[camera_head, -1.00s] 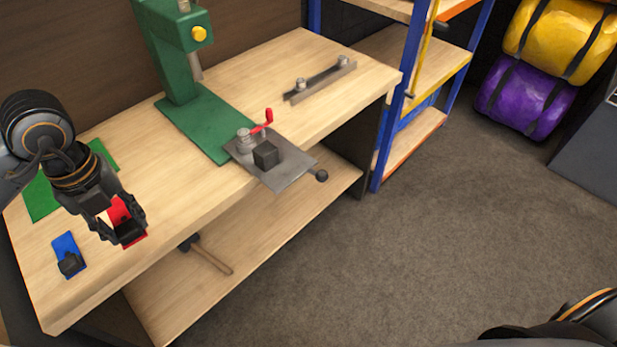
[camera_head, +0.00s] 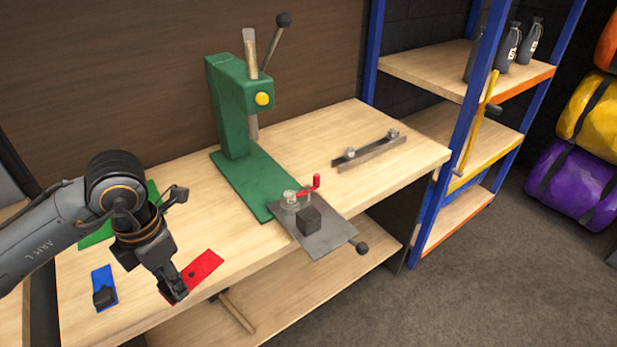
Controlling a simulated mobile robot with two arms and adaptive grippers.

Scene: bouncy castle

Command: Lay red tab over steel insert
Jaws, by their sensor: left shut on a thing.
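The flat red tab (camera_head: 202,267) has a small dark spot and shows at the bench's front edge, below my left gripper (camera_head: 173,285). My left gripper is shut on the red tab at its near left end. The fingers hide that end, and I cannot tell whether the tab touches the bench. A dark block (camera_head: 310,219) sits on a grey metal plate (camera_head: 326,240) at the foot of the green press; it looks like the steel insert. It is well to the right of the gripper. My right gripper is not in view.
The green press (camera_head: 232,120) stands at the bench's middle, with a red-handled clamp (camera_head: 306,188) beside the block. A blue tab (camera_head: 104,280) with a black block lies left of the gripper. A metal bar (camera_head: 368,152) lies further right. Bare bench top lies between gripper and press.

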